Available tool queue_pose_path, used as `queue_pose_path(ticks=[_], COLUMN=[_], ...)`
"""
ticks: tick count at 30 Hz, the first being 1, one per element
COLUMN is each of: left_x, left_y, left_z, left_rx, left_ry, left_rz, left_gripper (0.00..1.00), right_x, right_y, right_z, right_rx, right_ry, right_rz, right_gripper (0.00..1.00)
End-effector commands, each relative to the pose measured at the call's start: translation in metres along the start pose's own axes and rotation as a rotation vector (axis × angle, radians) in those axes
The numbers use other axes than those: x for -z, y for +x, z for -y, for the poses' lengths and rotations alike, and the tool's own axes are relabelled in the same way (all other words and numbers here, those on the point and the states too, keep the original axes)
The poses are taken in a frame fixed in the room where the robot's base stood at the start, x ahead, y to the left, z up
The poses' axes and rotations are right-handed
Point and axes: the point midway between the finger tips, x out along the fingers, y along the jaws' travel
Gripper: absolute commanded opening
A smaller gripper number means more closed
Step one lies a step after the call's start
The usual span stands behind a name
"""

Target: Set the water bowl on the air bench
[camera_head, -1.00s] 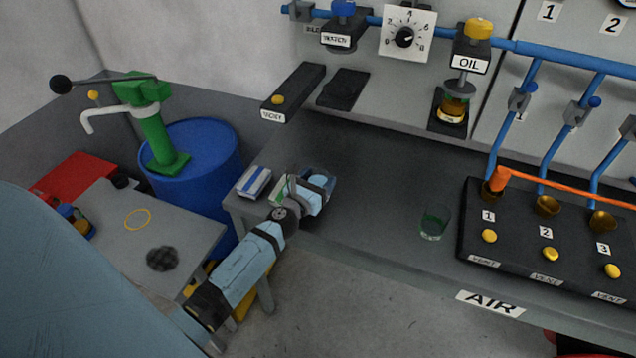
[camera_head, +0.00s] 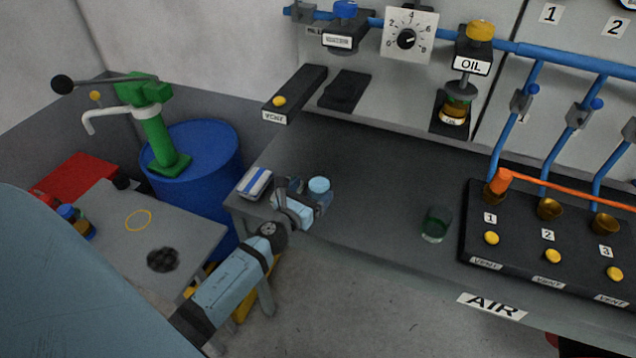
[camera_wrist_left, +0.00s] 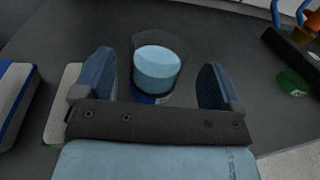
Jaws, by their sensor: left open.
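The water bowl (camera_head: 319,186) is a clear vessel with pale blue water in it. It appears to stand upright on the left end of the grey air bench (camera_head: 370,220). My left gripper (camera_head: 306,193) is beside it, with its jaws open. In the left wrist view the bowl (camera_wrist_left: 158,68) shows just beyond and between the two spread blue fingers (camera_wrist_left: 158,85), with gaps on both sides. Something dark blue shows at its foot. My right gripper is not in view.
A blue and white box (camera_head: 255,183) lies left of my gripper at the bench's edge. A green glass (camera_head: 435,224) and the black vent panel (camera_head: 545,275) stand to the right. The bench between bowl and glass is clear. A blue drum (camera_head: 205,160) stands behind left.

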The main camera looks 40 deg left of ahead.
Motion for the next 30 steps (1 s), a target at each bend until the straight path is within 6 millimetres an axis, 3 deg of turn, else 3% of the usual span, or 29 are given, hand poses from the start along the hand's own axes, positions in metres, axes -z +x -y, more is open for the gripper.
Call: queue_pose_path(ticks=[6, 12, 30], left_x=[0.003, 0.002, 0.0], left_y=[-0.048, -0.072, -0.076], left_z=[0.0, 0.0, 0.0], left_rx=[-0.001, -0.001, -0.001], left_ry=[0.0, 0.0, 0.0], left_rz=[-0.002, -0.001, 0.0], left_gripper=[0.9, 0.9, 0.9], right_x=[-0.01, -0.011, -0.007], right_y=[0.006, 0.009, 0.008], right_z=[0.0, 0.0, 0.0], right_rx=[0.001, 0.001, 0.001], right_ry=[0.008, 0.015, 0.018], right_rz=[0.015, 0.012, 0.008], right_gripper=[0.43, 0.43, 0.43])
